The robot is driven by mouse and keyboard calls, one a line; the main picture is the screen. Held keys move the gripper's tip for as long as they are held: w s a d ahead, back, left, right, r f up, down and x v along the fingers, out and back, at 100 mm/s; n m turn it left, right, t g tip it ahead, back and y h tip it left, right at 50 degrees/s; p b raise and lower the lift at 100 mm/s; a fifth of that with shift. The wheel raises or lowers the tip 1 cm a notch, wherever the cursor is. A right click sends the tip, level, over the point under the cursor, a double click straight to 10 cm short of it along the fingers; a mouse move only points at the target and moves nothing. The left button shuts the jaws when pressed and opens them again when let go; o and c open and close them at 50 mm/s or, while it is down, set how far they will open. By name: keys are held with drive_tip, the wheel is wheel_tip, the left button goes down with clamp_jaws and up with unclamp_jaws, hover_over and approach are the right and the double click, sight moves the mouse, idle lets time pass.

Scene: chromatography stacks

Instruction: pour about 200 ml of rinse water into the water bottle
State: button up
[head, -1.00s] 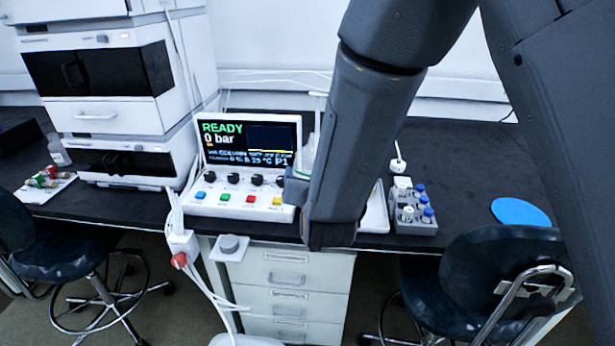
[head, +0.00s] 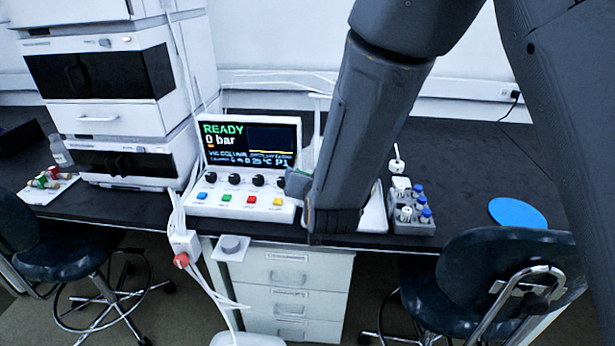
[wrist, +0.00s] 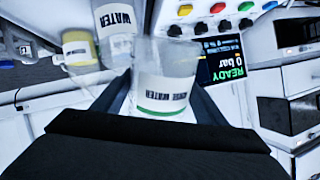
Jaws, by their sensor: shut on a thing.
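My gripper (wrist: 158,98) is shut on a clear beaker labelled RINSE WATER (wrist: 163,88), which has a green band near its base. In the wrist view the beaker sits between the two dark fingers. The water bottle (wrist: 115,22), clear with a WATER label, is just beyond and left of the beaker's mouth. Their outlines meet in the picture; I cannot tell whether they touch. The water level in either is unclear, and no stream shows. In the head view my arm hides most of the gripper, beaker and bottle.
A bottle with yellow contents (wrist: 79,50) stands beside the water bottle. The control console (head: 245,205) reads READY, 0 bar. A grey vial rack (head: 412,213) and a blue disc (head: 518,213) lie to the right on the dark bench (head: 460,185). Chairs (head: 500,280) stand in front.

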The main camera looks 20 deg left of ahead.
drive_tip(key=shift+a, duration=0.1)
idle(0.3)
drive_tip(key=shift+s+f+m+g+p, duration=0.1)
drive_tip(key=shift+s+m+g+p, duration=0.2)
drive_tip(key=shift+s+g+p, duration=0.1)
drive_tip(key=shift+w, duration=0.1)
drive_tip(key=shift+a+f+g+b, duration=0.1)
drive_tip(key=shift+f+g+b, duration=0.35)
drive_tip(key=shift+f, duration=0.5)
drive_tip(key=shift+s+f+m, duration=0.1)
drive_tip(key=shift+s+m, duration=0.1)
drive_tip(key=shift+m, duration=0.1)
drive_tip(key=shift+s+f+g, duration=0.15)
drive_tip(key=shift+f+g, duration=0.3)
drive_tip(key=shift+g, duration=0.1)
